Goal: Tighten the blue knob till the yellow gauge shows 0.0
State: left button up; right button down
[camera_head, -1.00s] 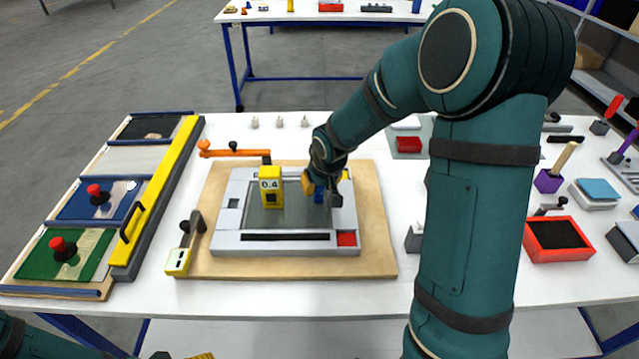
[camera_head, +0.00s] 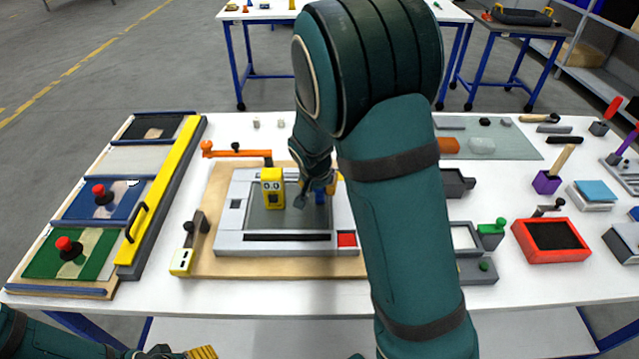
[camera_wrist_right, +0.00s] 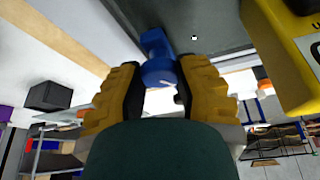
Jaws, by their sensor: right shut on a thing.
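The yellow gauge (camera_head: 272,188) stands on the grey frame of the fixture (camera_head: 225,242), and its small display seems to read 0.0. The blue knob (camera_head: 319,197) is right of the gauge, partly hidden by my right gripper (camera_head: 319,185). In the right wrist view the blue knob (camera_wrist_right: 158,68) sits between the yellow fingertips of my right gripper (camera_wrist_right: 160,82), which is shut on it. The gauge's yellow body (camera_wrist_right: 290,60) shows close by at the right there.
The fixture lies on a wooden board (camera_head: 215,265). An orange lever (camera_head: 235,153) is behind it, and a small yellow device (camera_head: 182,262) is at the board's front left. A panel with a yellow bar (camera_head: 165,190) is at left. A red tray (camera_head: 552,240) stands at right.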

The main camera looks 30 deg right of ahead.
jog(key=shift+f, duration=0.1)
dwell(0.3)
jog(key=c, duration=0.8)
grip_release()
jog(key=shift+o, duration=1.3)
jog(key=v, duration=1.2)
jog(key=shift+w, duration=0.1)
